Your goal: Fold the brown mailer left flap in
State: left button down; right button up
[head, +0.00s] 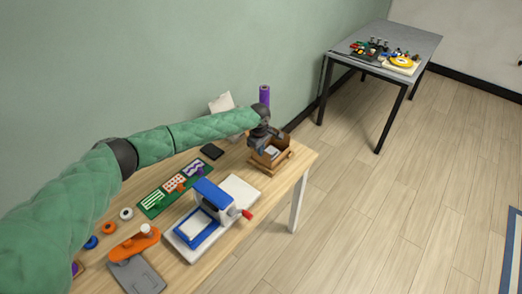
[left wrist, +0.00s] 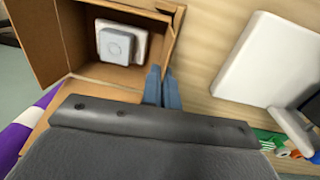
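The brown mailer (head: 268,160) is an open cardboard box near the far right end of the wooden table. A grey and white item (left wrist: 117,45) lies inside it, so the box is not closed over its contents. In the left wrist view a brown panel (left wrist: 32,35) stands out at the picture's left. I cannot tell which panel is the left flap. My left gripper (left wrist: 161,86) is at the mailer's near edge, its two fingertips close together with nothing visible between them. It also shows above the box in the head view (head: 259,142) and hides part of it. My right gripper is out of view.
A blue and white device (head: 205,212) with a red handle stands in front of the mailer, beside a white slab (head: 241,192). A green board (head: 172,190) lies left. A grey table (head: 400,40) stands apart.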

pick_arm(q)
jog(key=shift+w+d, duration=0.1)
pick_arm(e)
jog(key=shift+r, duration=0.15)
pick_arm(q)
jog(key=shift+w+d+g+y+p, duration=0.35)
jog(key=shift+g+y, duration=0.35)
jog(key=shift+g, duration=0.3)
jog(key=shift+w+d+f+g, duration=0.1)
jog(key=shift+f+g, duration=0.05)
jog(key=shift+g, duration=0.15)
jog(key=shift+w+f+y+b, duration=0.1)
jog(key=shift+y+b, duration=0.3)
jog(key=g+y+b, duration=0.1)
jog(key=w+g+b, duration=0.1)
jog(key=b, duration=0.1)
jog(key=shift+d+f+g+y, duration=0.15)
jog(key=shift+d+g+y, duration=0.15)
jog(key=shift+g+y, duration=0.1)
jog(key=shift+b, duration=0.4)
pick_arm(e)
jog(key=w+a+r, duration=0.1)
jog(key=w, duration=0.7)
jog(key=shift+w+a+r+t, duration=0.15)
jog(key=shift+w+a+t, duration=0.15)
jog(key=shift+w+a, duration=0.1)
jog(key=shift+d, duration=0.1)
